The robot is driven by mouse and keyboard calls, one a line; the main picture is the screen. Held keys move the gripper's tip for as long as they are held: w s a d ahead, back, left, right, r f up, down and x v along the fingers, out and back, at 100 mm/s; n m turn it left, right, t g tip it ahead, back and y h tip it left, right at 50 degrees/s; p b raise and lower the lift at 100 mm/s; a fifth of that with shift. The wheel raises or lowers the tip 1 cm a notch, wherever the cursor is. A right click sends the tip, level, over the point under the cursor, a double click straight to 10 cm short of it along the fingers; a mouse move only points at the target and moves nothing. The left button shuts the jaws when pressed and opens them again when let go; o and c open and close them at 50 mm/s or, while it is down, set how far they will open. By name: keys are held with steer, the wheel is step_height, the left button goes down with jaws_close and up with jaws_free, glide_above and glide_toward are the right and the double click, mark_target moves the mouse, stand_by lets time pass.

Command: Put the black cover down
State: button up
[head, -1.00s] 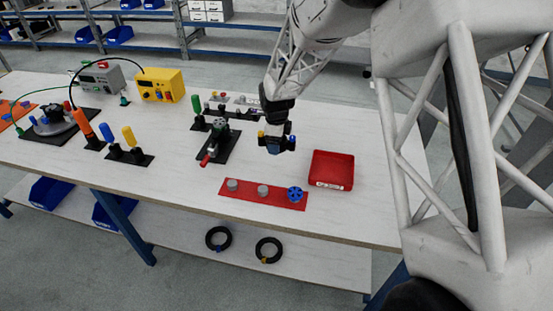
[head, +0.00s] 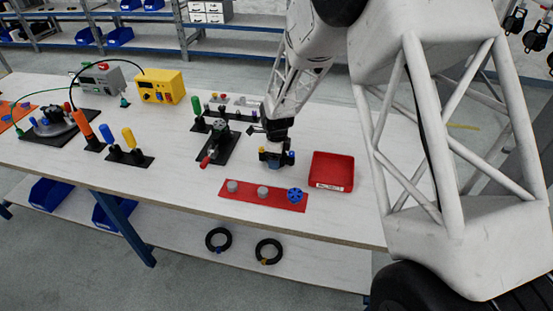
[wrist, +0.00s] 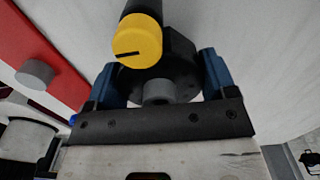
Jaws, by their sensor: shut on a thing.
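My gripper (head: 277,158) is low over the white table, between the black fixture and the red tray. In the wrist view, its blue fingers (wrist: 160,78) are shut on the black cover (wrist: 182,72), a dark round part with a short grey stub towards the camera. A black cylinder with a yellow end (wrist: 137,42) stands out beside the cover; I cannot tell whether it belongs to it. The yellow end also shows in the head view. The cover's underside is hidden, so I cannot tell whether it touches the table.
A red strip (head: 247,199) with two grey knobs and a blue handwheel (head: 295,195) lies in front of my gripper. The red tray (head: 332,170) is close on the right. The black fixture (head: 214,145) with a red-tipped handle is on the left. Bare table lies behind the tray.

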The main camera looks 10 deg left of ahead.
steer(key=shift+f, duration=0.6)
steer(key=shift+f, duration=0.15)
steer(key=o, duration=0.8)
step_height(320, 180, up, 11)
steer(key=shift+r, duration=0.65)
stand_by(0.4)
